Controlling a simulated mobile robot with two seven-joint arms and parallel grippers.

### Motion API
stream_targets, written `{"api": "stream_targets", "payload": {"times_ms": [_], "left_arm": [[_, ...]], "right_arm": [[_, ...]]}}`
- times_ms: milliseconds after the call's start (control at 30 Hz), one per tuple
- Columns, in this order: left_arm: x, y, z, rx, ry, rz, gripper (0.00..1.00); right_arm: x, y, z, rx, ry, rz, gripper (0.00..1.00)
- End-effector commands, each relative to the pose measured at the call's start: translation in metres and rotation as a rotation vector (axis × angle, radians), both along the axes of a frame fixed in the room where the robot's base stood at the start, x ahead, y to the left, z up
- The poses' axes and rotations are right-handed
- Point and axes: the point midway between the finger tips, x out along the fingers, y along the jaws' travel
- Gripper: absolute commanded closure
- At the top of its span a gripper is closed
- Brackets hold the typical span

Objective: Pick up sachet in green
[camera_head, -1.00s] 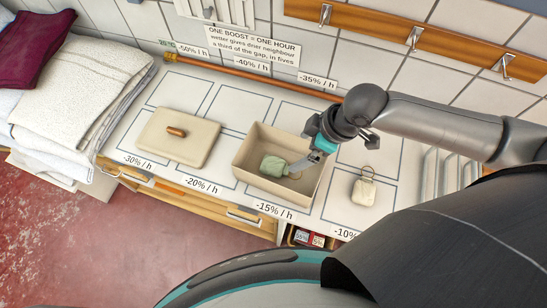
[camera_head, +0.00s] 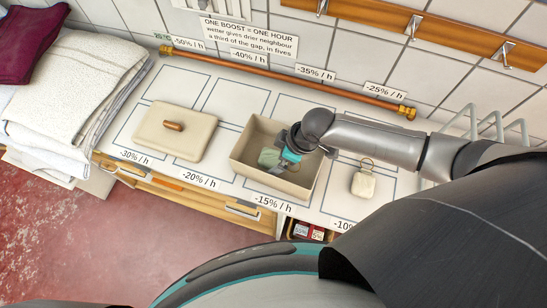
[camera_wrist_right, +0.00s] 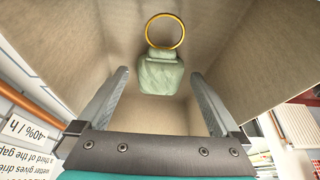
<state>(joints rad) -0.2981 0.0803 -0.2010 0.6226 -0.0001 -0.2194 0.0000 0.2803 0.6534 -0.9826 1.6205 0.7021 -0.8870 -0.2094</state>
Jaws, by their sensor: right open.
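The green sachet (camera_head: 268,158) lies inside a beige open box (camera_head: 240,157) and is partly hidden by my right gripper. In the right wrist view the sachet (camera_wrist_right: 160,75) is pale green with a gold ring (camera_wrist_right: 165,31) at its top. My right gripper (camera_head: 284,164) reaches down into the box. In the right wrist view its two fingers (camera_wrist_right: 160,98) are apart, with the sachet ahead of them and nothing held. I cannot tell how far the fingertips are from the sachet. My left gripper is not in view.
A beige lid with a brown handle (camera_head: 172,137) lies left of the box. A cream sachet with a ring (camera_head: 363,183) lies to the right. A copper pipe (camera_head: 285,83) runs along the wall. Folded towels (camera_head: 75,70) stand at far left.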

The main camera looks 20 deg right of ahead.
Motion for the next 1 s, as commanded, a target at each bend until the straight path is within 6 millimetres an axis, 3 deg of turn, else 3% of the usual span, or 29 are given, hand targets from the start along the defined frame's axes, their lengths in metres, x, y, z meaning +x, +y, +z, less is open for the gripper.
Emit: {"api": "stream_targets", "payload": {"times_ms": [333, 1000], "left_arm": [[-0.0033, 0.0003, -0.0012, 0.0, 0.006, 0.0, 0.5], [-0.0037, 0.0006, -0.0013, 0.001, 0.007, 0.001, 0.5]], "right_arm": [[0.0014, 0.0024, -0.0058, 0.001, -0.001, 0.001, 0.0], [0.001, 0.0021, -0.0058, 0.0, 0.0, 0.001, 0.75]]}}
